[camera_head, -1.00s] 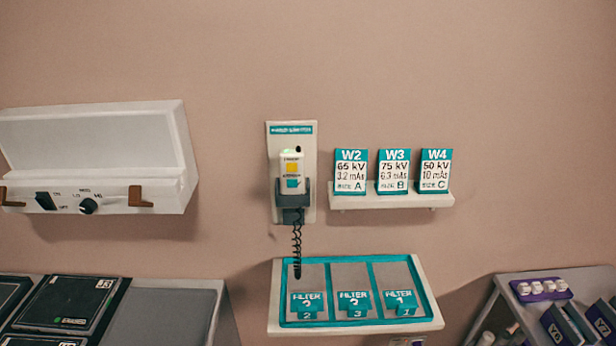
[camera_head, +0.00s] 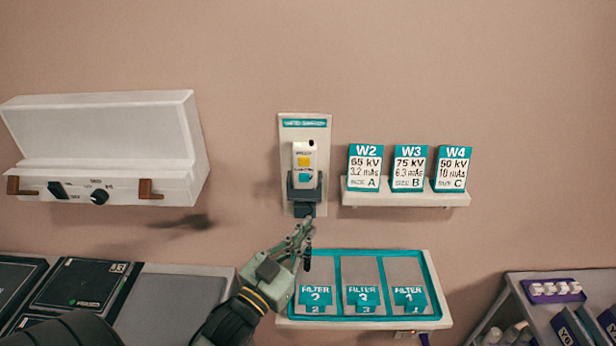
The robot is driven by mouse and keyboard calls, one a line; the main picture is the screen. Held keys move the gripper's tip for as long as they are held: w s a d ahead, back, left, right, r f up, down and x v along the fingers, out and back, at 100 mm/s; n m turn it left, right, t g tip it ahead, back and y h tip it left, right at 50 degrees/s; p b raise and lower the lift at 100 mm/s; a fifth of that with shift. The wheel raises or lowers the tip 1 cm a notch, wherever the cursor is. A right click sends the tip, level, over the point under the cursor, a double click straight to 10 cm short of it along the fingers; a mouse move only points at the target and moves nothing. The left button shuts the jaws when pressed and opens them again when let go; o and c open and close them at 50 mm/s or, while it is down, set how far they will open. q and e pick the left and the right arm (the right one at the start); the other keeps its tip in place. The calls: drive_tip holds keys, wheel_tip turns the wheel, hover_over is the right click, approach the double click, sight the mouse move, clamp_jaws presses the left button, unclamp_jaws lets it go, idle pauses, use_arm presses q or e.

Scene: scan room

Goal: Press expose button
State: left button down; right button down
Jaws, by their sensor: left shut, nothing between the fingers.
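A white hand switch (camera_head: 304,166) with a yellow button (camera_head: 304,161) and a teal button (camera_head: 305,177) sits upright in a dark holder (camera_head: 304,192) on a pale wall plate. The lettering by the buttons is too small to read for sure. My left gripper (camera_head: 306,228) is shut and empty, raised just below the holder, over the upper left of the filter tray. It hides most of the coiled cord. My right gripper is not in view.
The filter tray (camera_head: 441,322) holds three filter plates below the switch. A small shelf (camera_head: 405,199) with cards W2, W3 and W4 is to the right. A white wall box (camera_head: 105,140) with knobs is at the left. Dark cassettes (camera_head: 80,284) lie lower left.

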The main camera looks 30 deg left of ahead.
sight(304, 178)
use_arm(q)
wheel_tip(304, 178, up, 7)
drive_tip(key=s+m+t+h, duration=0.1)
drive_tip(key=t+h, duration=0.1)
drive_tip(key=t, duration=0.1)
drive_tip(key=shift+s+a+m+t, duration=0.35)
drive_tip(key=shift+s+m+t, duration=0.05)
drive_tip(key=w+a+b, duration=0.2)
drive_tip(key=w+a, duration=0.2)
drive_tip(key=w, duration=0.3)
drive_tip(key=shift+w+a, duration=0.3)
idle(1.1)
drive_tip(key=shift+w+a, duration=0.2)
drive_tip(key=shift+w, duration=0.15)
